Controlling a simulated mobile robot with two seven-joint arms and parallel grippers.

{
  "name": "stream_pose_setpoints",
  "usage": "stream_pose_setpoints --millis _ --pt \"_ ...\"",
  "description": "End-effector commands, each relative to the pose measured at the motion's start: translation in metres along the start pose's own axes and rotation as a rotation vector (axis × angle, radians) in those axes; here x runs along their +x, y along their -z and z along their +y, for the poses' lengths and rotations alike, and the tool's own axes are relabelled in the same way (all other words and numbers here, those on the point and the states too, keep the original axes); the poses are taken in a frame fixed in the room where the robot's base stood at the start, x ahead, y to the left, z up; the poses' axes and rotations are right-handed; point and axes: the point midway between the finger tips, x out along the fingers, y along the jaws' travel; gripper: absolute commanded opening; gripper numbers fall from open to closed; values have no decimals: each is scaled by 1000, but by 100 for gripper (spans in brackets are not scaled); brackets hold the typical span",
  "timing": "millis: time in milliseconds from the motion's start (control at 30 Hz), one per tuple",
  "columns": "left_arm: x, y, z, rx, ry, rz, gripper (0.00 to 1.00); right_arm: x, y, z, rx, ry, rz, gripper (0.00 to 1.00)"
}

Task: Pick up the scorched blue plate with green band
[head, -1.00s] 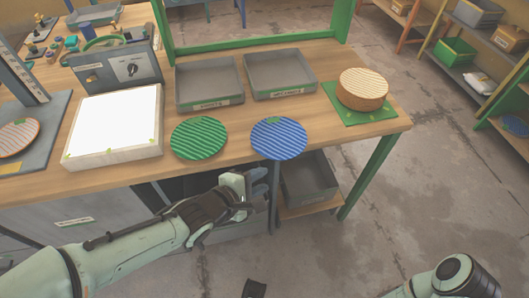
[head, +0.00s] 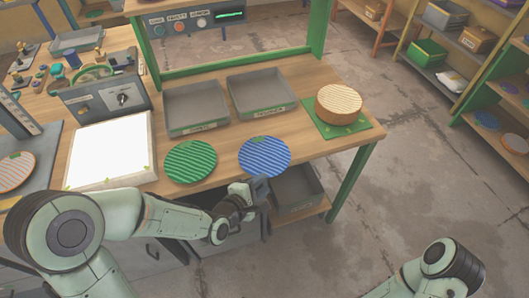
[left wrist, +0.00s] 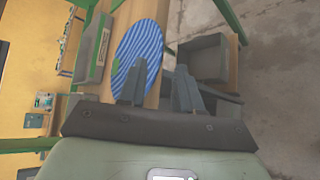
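The blue striped plate (head: 265,158) lies at the front edge of the wooden table, with a small green mark at its far rim. It also shows in the left wrist view (left wrist: 145,45), partly behind one finger. I cannot make out scorching. My left gripper (head: 262,188) is just in front of and below the plate's near edge. In the left wrist view its two fingers (left wrist: 158,88) are apart with nothing clearly between them; one overlaps the plate and the other is past the table edge. I cannot tell whether it touches the plate. My right gripper is out of view.
A green striped plate (head: 190,162) lies just left of the blue one. Two grey trays (head: 196,122) (head: 262,105) stand behind them. A round tan stack (head: 338,103) sits on a green mat (head: 363,127) at the right. A grey bin (head: 296,192) is under the table.

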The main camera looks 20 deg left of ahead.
Motion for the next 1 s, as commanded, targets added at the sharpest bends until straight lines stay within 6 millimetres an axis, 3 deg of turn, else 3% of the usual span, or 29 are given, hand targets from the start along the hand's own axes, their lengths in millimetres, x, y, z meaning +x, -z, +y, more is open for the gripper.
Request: stream_pose_setpoints --millis 267,600,867,900,1000 --pt "18 0 -2 -2 3 1 34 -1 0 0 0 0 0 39" --pt "61 -3 2 -1 2 0 34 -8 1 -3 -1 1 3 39" --pt "64 -3 2 0 2 2 34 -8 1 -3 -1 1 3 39" --pt "64 -3 2 0 2 2 31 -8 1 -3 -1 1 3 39" --pt "64 -3 2 0 2 2 0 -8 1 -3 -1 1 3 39"
